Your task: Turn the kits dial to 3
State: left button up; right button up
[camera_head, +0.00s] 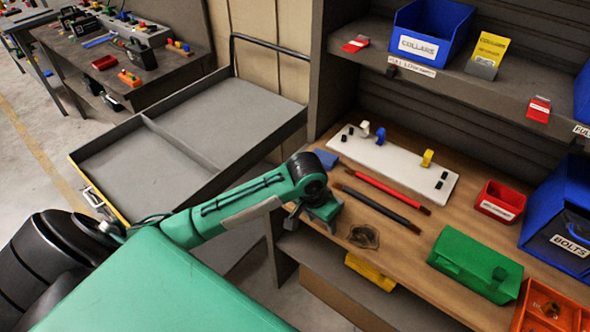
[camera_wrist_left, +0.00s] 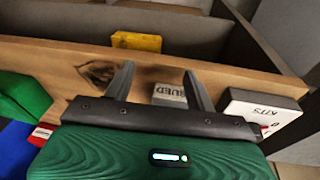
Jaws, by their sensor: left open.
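The kits dial is on a white box labelled KITS (camera_wrist_left: 262,105), at the right of the left wrist view. A "0" and a small red part show on its lower face, partly cut off by my gripper body, so the setting cannot be read. Another grey-white label ending "UED" (camera_wrist_left: 170,95) shows between the fingers. My left gripper (camera_wrist_left: 158,70) is open with nothing held, the KITS box to the right of its fingers. In the head view, my left gripper (camera_head: 322,212) is over the workbench's front left edge, and the KITS box cannot be made out there.
The wooden workbench (camera_head: 405,228) carries a white board (camera_head: 385,160), red and black rods, a green box (camera_head: 475,262), a small red bin (camera_head: 500,200) and a blue BOLTS bin (camera_head: 560,235). A yellow bin (camera_head: 370,272) sits below. A grey cart (camera_head: 215,115) stands left.

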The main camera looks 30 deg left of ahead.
pick_arm(q)
jog(key=w+a+r+n+g+y, duration=0.1)
jog(key=w+a+r+n, duration=0.2)
jog(key=w+a+r, duration=0.35)
jog(key=w+a+r+n+g+y, duration=0.1)
jog(key=w+a+r+n, duration=0.15)
jog(key=a+r, duration=0.6)
jog(key=f+p, duration=0.1)
jog(key=f, duration=0.8)
jog(key=w+f+p, duration=0.1)
jog(key=f, duration=0.3)
jog(key=shift+d+f+p, duration=0.2)
jog(key=shift+f+p, duration=0.1)
pick_arm(e)
jog(key=r, duration=0.1)
jog(key=s+r, duration=0.1)
jog(key=shift+s+a+r, duration=0.15)
jog(key=shift+a+r, duration=0.05)
jog(key=shift+r, duration=0.1)
pick_arm(q)
jog(key=c, duration=1)
pick_arm(e)
jog(key=shift+a, duration=0.15)
